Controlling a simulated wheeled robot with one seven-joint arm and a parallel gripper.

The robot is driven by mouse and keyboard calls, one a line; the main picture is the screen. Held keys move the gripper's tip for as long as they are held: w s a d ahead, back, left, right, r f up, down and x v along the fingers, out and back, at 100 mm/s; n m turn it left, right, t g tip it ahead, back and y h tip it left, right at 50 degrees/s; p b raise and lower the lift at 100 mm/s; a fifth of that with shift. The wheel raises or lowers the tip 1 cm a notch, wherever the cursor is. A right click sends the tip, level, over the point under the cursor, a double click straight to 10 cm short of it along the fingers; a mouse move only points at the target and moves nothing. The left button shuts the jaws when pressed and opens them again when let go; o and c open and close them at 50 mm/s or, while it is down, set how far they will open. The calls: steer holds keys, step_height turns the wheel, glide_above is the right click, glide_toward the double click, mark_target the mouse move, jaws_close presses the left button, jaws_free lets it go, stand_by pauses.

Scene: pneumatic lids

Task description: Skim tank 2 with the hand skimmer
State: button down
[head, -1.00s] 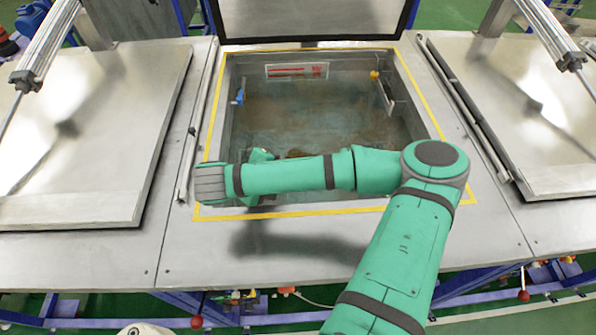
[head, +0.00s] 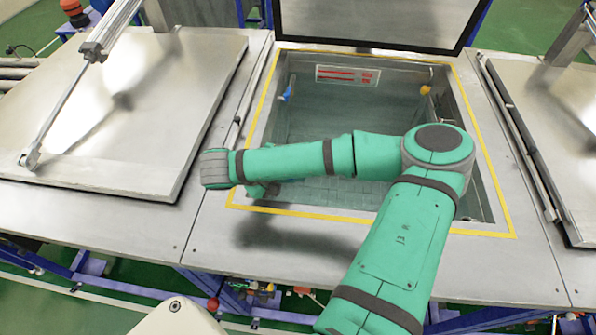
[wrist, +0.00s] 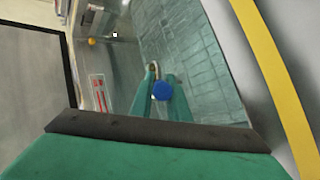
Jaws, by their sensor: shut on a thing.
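The open tank (head: 252,125), framed by a yellow line, holds clear greenish water over a tiled interior. I cannot read a tank number. My gripper (wrist: 160,100) shows in the wrist view as two green fingers, shut on a round blue-ended thing (wrist: 162,91), which looks like the skimmer's handle. A small brass-coloured loop (wrist: 153,67) shows just beyond it. The skimmer's head is not visible. In the head view my forearm crosses the front of the tank and mostly hides the gripper near the front left corner.
The tank's lid (head: 380,18) stands raised at the back. Closed metal lids lie at left (head: 110,120) and right (head: 550,130). A blue fitting (head: 287,90) and a yellow fitting (head: 426,90) sit on the tank walls. A red-marked sign (head: 347,76) is on the back wall.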

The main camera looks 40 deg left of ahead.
steer(key=w+d, duration=0.9)
steer(key=d, duration=0.4)
steer(key=w+d, duration=0.8)
steer(key=d, duration=0.5)
steer(key=shift+a+r, duration=0.2)
steer(key=shift+r, duration=1.05)
steer(key=shift+a+r, duration=0.15)
steer(key=shift+r, duration=1.2)
stand_by(0.4)
step_height(320, 180, up, 13)
stand_by(1.2)
steer(key=shift+w, duration=0.1)
